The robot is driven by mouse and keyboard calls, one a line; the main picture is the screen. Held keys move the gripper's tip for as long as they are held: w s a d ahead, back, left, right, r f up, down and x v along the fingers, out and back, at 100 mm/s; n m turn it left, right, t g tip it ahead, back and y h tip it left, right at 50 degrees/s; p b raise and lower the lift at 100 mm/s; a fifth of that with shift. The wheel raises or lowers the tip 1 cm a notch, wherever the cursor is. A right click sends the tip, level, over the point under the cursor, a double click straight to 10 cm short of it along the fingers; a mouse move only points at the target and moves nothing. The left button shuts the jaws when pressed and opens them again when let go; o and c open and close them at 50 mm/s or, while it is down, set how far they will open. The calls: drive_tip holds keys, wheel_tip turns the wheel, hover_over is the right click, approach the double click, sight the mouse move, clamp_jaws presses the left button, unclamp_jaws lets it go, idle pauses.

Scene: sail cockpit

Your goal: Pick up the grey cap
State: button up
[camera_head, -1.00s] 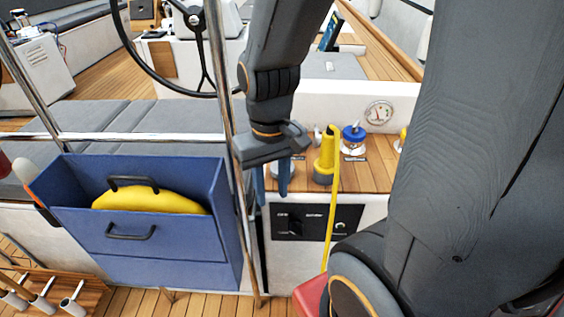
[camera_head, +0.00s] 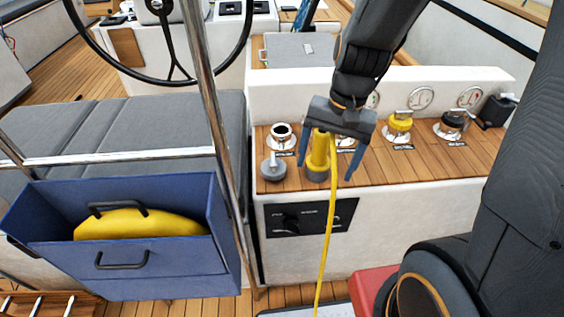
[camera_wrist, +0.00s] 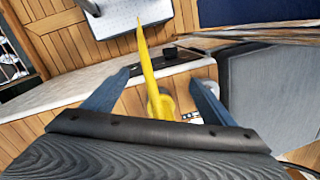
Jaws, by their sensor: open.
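A grey cap (camera_head: 272,168) with a small upright handle sits on the wooden ledge (camera_head: 440,165), at its left end in the head view. It is in front of an open round socket (camera_head: 282,136) and left of a yellow plug (camera_head: 318,155) with a yellow cable. My gripper (camera_head: 325,171) is open and empty, pointing down. Its blue fingers appear on either side of the yellow plug, to the right of the grey cap. In the wrist view the yellow plug (camera_wrist: 158,105) shows between the fingers; I cannot make out the grey cap there.
A yellow cap (camera_head: 398,125) and a dark cap (camera_head: 452,125) stand further right on the ledge, below round gauges. A steel post (camera_head: 215,110) and a blue box (camera_head: 150,275) with a yellow thing inside are to the left. The yellow cable hangs over the ledge front.

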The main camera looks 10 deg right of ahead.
drive_tip(key=w+a+m+y+p, duration=0.1)
drive_tip(key=w+a+m+p, duration=0.2)
drive_tip(key=w+a+m, duration=0.15)
drive_tip(key=m+y+p, duration=0.2)
drive_tip(key=m+p, duration=0.2)
drive_tip(key=m, duration=0.4)
approach(273, 162)
wheel_tip(273, 162, down, 3)
drive_tip(key=shift+w+f+m+p, duration=0.3)
drive_tip(key=shift+w+f+m, duration=0.05)
drive_tip(key=shift+w, duration=0.15)
drive_tip(key=shift+w+a+f, duration=0.15)
drive_tip(key=shift+a+f, duration=0.05)
drive_tip(key=shift+x, duration=0.85)
drive_tip(key=shift+p+x, duration=1)
drive_tip(key=shift+x, duration=1.9)
drive_tip(key=shift+a, duration=0.15)
drive_tip(key=c, duration=1.3)
drive_tip(key=shift+o, duration=0.2)
drive_tip(key=shift+r, duration=0.1)
